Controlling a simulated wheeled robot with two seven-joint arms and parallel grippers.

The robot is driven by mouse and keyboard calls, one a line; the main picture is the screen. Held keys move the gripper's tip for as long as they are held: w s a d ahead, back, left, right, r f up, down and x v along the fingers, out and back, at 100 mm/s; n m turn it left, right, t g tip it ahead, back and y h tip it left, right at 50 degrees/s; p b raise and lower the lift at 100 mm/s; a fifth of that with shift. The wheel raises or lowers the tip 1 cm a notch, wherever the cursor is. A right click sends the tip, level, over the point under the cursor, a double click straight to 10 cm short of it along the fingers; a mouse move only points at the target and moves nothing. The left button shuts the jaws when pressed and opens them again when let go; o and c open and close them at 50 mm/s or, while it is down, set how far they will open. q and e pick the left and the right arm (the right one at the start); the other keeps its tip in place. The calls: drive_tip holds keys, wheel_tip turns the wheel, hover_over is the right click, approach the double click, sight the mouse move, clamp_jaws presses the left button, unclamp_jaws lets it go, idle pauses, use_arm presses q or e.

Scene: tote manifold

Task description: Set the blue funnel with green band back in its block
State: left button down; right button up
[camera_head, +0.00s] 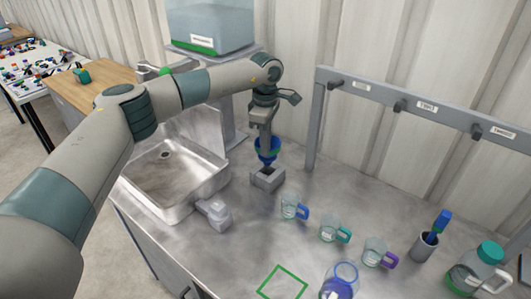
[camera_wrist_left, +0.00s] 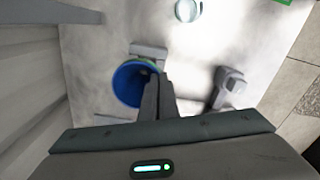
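The blue funnel with green band (camera_head: 267,155) hangs upright just above the grey block (camera_head: 267,179), which has a square opening in its top. My left gripper (camera_head: 265,138) points down and is shut on the funnel's rim. In the left wrist view the funnel's round blue mouth (camera_wrist_left: 128,88) shows beside the closed fingers (camera_wrist_left: 158,92), and part of the block (camera_wrist_left: 149,51) shows past it. The funnel's lower tip is close to the block's opening; whether it has entered I cannot tell. My right gripper is not in view.
A steel sink (camera_head: 165,175) lies left of the block, with a grey fixture (camera_head: 214,213) in front. Glass mugs with blue (camera_head: 290,208), teal (camera_head: 332,230) and purple (camera_head: 376,252) handles stand to the right. A grey rack post (camera_head: 315,125) rises behind the block.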

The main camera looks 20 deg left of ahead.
use_arm(q)
drive_tip(key=shift+f, duration=0.2)
drive_tip(key=shift+f, duration=0.1)
drive_tip(key=shift+f+p, duration=0.3)
drive_tip(key=shift+f, duration=0.05)
wheel_tip(320, 180, down, 3)
drive_tip(key=shift+r+p, duration=0.2)
drive_tip(key=shift+p, duration=0.35)
drive_tip(key=shift+f, duration=0.15)
drive_tip(key=shift+f+b, duration=0.25)
drive_tip(key=shift+b, duration=0.15)
drive_tip(key=shift+f, duration=0.1)
drive_tip(key=shift+f, duration=0.1)
